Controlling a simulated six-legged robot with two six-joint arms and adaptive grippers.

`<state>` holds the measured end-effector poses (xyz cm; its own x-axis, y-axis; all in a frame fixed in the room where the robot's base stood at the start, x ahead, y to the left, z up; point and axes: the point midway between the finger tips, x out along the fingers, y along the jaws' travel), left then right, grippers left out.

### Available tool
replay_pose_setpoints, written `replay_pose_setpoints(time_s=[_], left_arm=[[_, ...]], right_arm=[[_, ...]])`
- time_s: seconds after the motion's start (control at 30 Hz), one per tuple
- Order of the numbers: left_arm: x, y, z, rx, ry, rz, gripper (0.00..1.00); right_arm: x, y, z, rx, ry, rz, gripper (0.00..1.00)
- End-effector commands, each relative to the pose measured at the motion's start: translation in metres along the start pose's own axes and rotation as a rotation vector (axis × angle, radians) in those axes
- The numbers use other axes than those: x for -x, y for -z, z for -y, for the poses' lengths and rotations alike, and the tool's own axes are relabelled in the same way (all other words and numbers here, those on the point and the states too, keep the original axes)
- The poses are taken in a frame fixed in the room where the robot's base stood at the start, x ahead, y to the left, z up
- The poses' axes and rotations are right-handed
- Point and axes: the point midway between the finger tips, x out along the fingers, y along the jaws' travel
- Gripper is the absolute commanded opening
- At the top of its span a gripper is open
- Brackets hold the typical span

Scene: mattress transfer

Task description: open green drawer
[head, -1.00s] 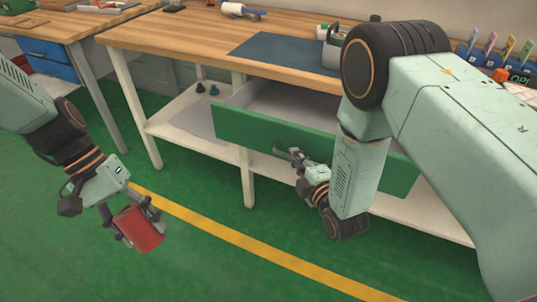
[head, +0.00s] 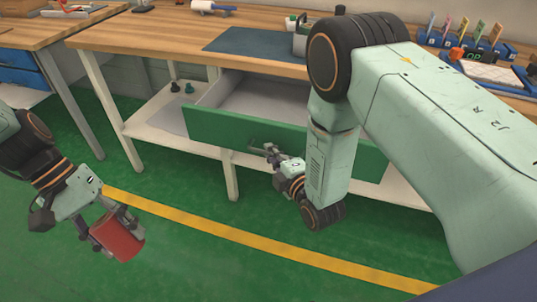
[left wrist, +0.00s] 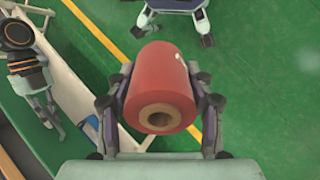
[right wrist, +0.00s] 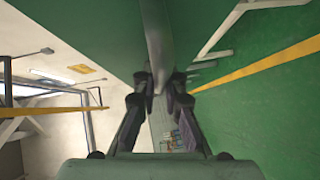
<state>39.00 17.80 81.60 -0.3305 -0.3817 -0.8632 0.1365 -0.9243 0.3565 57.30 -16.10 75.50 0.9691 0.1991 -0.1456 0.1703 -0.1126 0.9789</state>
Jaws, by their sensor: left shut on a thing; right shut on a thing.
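The green drawer (head: 222,128) stands open under the wooden workbench, and its pale interior (head: 262,100) shows behind the green front. My right gripper (head: 268,150) is at the drawer front, shut on the drawer's handle. In the right wrist view the fingers (right wrist: 158,85) close on the grey handle bar (right wrist: 156,35), beside the green front (right wrist: 75,25). My left gripper (head: 112,232) is shut on a red roll (head: 120,238), held over the floor. The left wrist view shows the roll (left wrist: 158,85) between both fingers, its brown core facing the camera.
The workbench top (head: 140,38) carries a dark mat (head: 245,42), a caddy and a blue rack (head: 450,42) with coloured cards. A lower shelf (head: 160,140) runs below the drawer. Another bench (head: 50,30) stands at the left. The green floor in front is clear.

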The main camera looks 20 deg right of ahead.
Motion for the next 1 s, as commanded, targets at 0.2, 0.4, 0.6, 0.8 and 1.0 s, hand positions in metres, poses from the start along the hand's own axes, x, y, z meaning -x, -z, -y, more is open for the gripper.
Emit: replay_pose_setpoints(time_s=[0.2,0.4,0.6,0.8,1.0], left_arm=[[0.0,0.0,0.0,0.0,0.0,0.0,0.11],[0.0,-0.001,0.001,0.0,0.0,0.0,0.11],[0.0,-0.002,0.002,0.0,-0.001,0.0,0.11],[0.0,-0.003,0.002,0.0,-0.001,0.0,0.11],[0.0,-0.003,0.002,0.0,-0.001,0.0,0.11]], right_arm=[[0.001,-0.001,0.001,-0.001,0.002,0.003,0.2],[0.001,0.001,0.001,0.0,0.001,0.002,0.2],[0.01,0.001,0.002,-0.001,0.002,0.002,0.2],[0.044,0.001,0.002,-0.002,0.005,0.005,0.2],[0.085,0.0,0.002,-0.002,0.005,0.005,0.2]])
